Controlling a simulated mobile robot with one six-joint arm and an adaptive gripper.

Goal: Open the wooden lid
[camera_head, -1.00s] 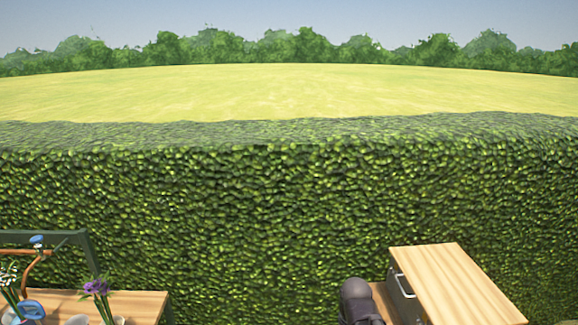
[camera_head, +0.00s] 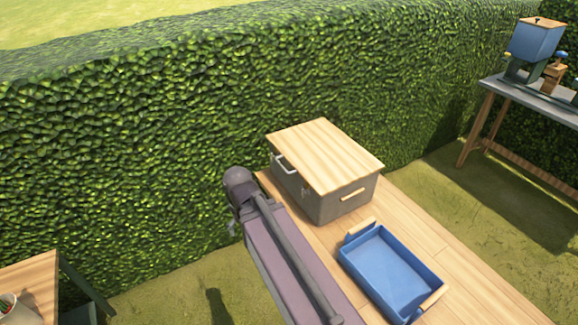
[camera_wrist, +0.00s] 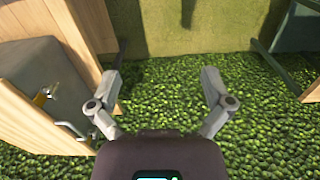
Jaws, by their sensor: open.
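The wooden lid (camera_head: 325,152) lies flat and closed on a grey box (camera_head: 322,200) at the table's far end. A pale metal handle (camera_head: 287,164) is on the box's left side, close under the lid. In the wrist view the lid (camera_wrist: 35,122), the grey box (camera_wrist: 48,72) and the metal handle (camera_wrist: 72,131) are at the left. My gripper (camera_wrist: 160,85) is open, with nothing between its fingers. It is beside the box, apart from the handle. In the head view my arm reaches up left of the box, and the fingers are not clear there.
A blue tray (camera_head: 390,271) with wooden handles stands in front of the box on the wooden table (camera_head: 455,268). A hedge (camera_head: 150,140) runs behind. Another wooden table (camera_head: 28,280) is at lower left. A dark-topped table (camera_head: 540,100) with a blue container (camera_head: 535,42) stands at right.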

